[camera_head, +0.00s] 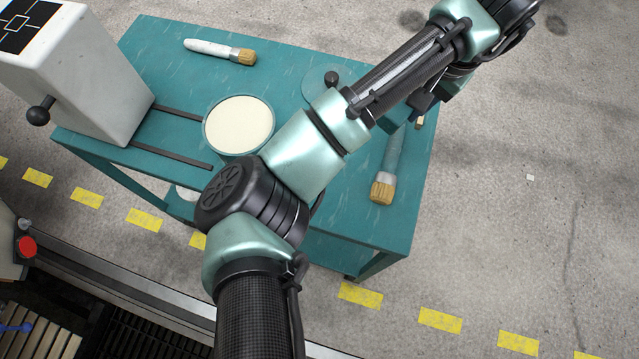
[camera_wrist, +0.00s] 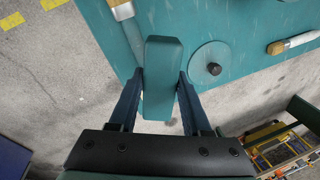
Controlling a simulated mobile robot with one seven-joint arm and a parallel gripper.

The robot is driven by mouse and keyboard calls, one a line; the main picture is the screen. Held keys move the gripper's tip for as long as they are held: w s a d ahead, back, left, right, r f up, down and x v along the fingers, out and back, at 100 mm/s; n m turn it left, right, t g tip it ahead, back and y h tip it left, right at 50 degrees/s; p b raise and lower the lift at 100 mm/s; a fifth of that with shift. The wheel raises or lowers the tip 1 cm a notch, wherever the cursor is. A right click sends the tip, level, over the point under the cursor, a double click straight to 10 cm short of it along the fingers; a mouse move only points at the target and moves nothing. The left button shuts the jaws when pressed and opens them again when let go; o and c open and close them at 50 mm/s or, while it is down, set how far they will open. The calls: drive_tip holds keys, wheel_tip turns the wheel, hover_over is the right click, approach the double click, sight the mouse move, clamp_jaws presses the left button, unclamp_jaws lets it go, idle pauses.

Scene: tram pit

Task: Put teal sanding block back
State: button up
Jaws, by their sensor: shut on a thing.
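The teal sanding block (camera_wrist: 162,80) is a long, flat-sided piece in the wrist view. My gripper (camera_wrist: 160,76) is shut on it, with one dark blue finger on each side. The block is over the edge of the teal table (camera_wrist: 170,18), its lower end against grey floor; I cannot tell its height above the top. In the head view my arm crosses the table to the upper right, and the gripper end is mostly hidden behind my arm links. The table top (camera_head: 160,50) shows there too.
On the table are a white-handled brush (camera_head: 220,50), a round tin of cream filling (camera_head: 238,125), a blue-handled brush (camera_head: 385,175) and a disc with a black knob (camera_wrist: 213,68). A white box (camera_head: 80,80) stands left beside two dark rails (camera_head: 170,157). Bare floor lies right.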

drive_tip(key=s+a+f+n+g+b, duration=0.1)
drive_tip(key=s+a+f+n, duration=0.1)
drive_tip(key=a, duration=0.4)
drive_tip(key=s+a+f+n+g+h+b, duration=0.1)
drive_tip(key=s+a+f+n, duration=0.1)
drive_tip(key=s+a, duration=0.2)
drive_tip(key=a, duration=0.3)
drive_tip(key=shift+s+a+f+h, duration=0.2)
drive_tip(key=shift+s+a+h, duration=0.1)
drive_tip(key=shift+s, duration=0.1)
drive_tip(key=shift+f, duration=0.15)
wheel_tip(320, 180, down, 5)
drive_tip(key=shift+r+b, duration=0.15)
drive_tip(key=shift+b, duration=0.95)
drive_tip(key=shift+f+p, duration=0.3)
drive_tip(key=shift+f, duration=2.05)
drive_tip(key=o, duration=1.2)
